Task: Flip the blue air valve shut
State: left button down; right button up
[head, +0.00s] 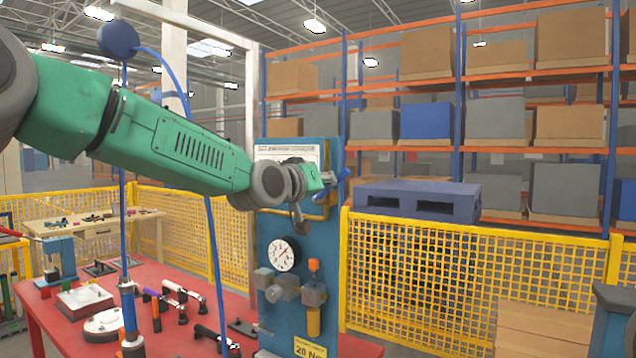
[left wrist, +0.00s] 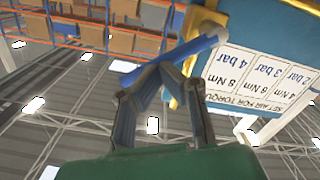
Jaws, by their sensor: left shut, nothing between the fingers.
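The blue air valve handle (left wrist: 182,52) shows in the left wrist view as a slanted bar at the side of the blue panel (head: 268,228). In the head view the handle (head: 343,176) is a small blue piece at the panel's upper right, partly hidden by my gripper. My left gripper (head: 328,179) is shut and empty at the handle. Its fingertips (left wrist: 160,68) come together right by the bar in the wrist view; I cannot tell whether they touch it. My right gripper is not in view.
A pressure gauge (head: 281,254) and an orange-topped regulator (head: 313,285) sit lower on the panel. A printed torque chart (left wrist: 262,78) is beside the handle. The red table (head: 60,318) holds several tools. A yellow mesh fence (head: 420,285) and a blue pallet (head: 418,200) stand behind.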

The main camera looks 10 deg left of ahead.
pick_arm(q)
jog(key=shift+s+d+f+m+b, duration=0.1)
jog(key=shift+d+f+m+b, duration=0.25)
jog(key=shift+m, duration=0.3)
jog(key=shift+s+d+f+m+b, duration=0.1)
jog(key=shift+d+f+m+b, duration=0.1)
jog(key=shift+d+m, duration=0.35)
jog(key=shift+w, duration=0.1)
dwell(0.5)
